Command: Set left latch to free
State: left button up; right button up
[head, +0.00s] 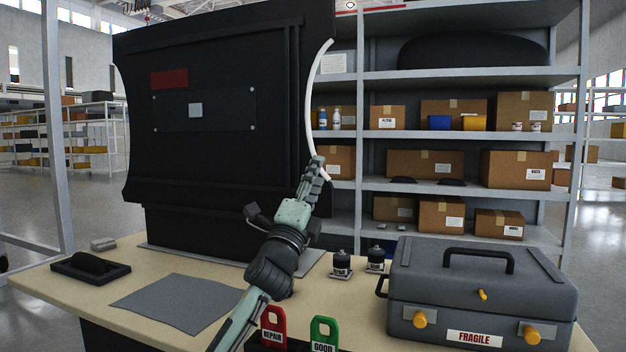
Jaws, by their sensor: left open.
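A grey case (478,285) with a FRAGILE label stands closed on the right of the table. Its front has an orange knob-like left latch (420,320) and a matching right latch (532,335). My left gripper (317,164) is open, seen edge-on, and points up beside the white curved strip at the right edge of the black panel. It is well up and left of the case, apart from the latches. My right gripper is out of view.
The large black panel (225,60) stands at the table's back. A red REPAIR tag (272,325), a green GOOD tag (323,333), two small dark jars (342,263), a grey mat (175,303) and a black tray (65,270) are on the table (40,288). Shelves with boxes stand behind.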

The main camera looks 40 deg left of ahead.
aim_at(420, 321)
jog(key=k+j, duration=0.3)
jog(key=k, duration=0.15)
jog(key=k+j, duration=0.25)
jog(key=k, duration=0.25)
